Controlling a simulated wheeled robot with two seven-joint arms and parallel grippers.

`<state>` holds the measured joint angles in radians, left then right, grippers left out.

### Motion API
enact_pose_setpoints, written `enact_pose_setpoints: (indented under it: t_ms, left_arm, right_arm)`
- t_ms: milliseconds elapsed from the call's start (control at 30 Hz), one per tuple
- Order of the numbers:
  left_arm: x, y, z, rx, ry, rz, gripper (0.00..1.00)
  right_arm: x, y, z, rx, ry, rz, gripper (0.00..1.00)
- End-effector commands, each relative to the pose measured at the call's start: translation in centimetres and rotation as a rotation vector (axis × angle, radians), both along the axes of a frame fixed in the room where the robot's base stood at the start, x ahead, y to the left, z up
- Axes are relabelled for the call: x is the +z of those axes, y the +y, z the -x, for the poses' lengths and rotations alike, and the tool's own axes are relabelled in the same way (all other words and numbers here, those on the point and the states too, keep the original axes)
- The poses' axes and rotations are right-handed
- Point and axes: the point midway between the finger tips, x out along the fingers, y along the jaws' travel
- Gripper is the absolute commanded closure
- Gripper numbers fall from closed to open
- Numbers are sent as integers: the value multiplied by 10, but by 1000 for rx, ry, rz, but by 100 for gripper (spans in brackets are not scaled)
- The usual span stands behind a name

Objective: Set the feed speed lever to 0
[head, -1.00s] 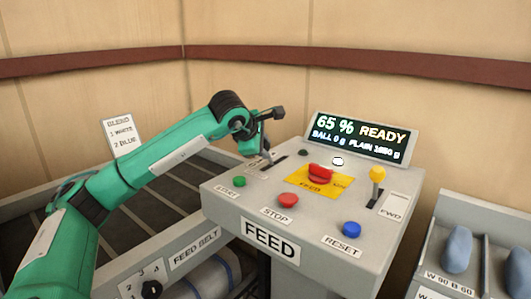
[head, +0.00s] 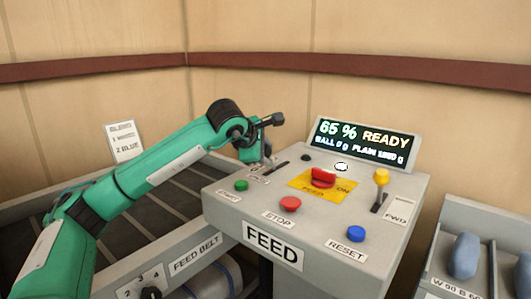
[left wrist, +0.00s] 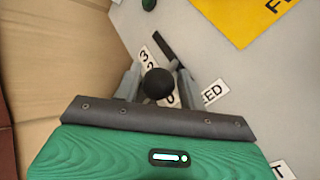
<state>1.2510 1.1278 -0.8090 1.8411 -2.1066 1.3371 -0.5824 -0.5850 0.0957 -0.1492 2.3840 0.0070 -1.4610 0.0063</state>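The feed console (head: 330,225) carries a dark lever slot (head: 282,167) at its left rear; the slot (left wrist: 166,45) also shows in the left wrist view. A round black lever knob (left wrist: 158,83) stands near the slot's lower end in that view, by a partly hidden scale (left wrist: 149,60). My left gripper (head: 264,160) is over the slot. In the left wrist view my left gripper (left wrist: 158,78) has one finger on each side of the knob, with narrow gaps. It looks open; contact with the lever's stem is hidden. My right gripper is not in view.
The display (head: 362,141) reads 65 % READY. A red FEED switch (head: 323,178), green START (head: 241,185), red STOP (head: 290,204) and blue RESET (head: 355,234) buttons lie on the console. A yellow-knobbed lever (head: 381,177) stands right. A wooden wall (head: 90,110) is behind.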

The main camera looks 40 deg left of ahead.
Motion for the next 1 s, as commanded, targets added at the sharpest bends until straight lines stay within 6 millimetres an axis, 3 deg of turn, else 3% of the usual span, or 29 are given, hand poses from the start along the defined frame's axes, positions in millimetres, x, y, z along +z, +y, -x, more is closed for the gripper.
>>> enact_pose_setpoints:
  t_ms: [467, 1000]
  left_arm:
    - [8, 0, 8, 0, -1, 0, 48]
    - [77, -2, 93, 1, -2, -1, 48]
  right_arm:
    - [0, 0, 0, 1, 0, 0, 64]
    - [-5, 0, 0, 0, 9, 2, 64]
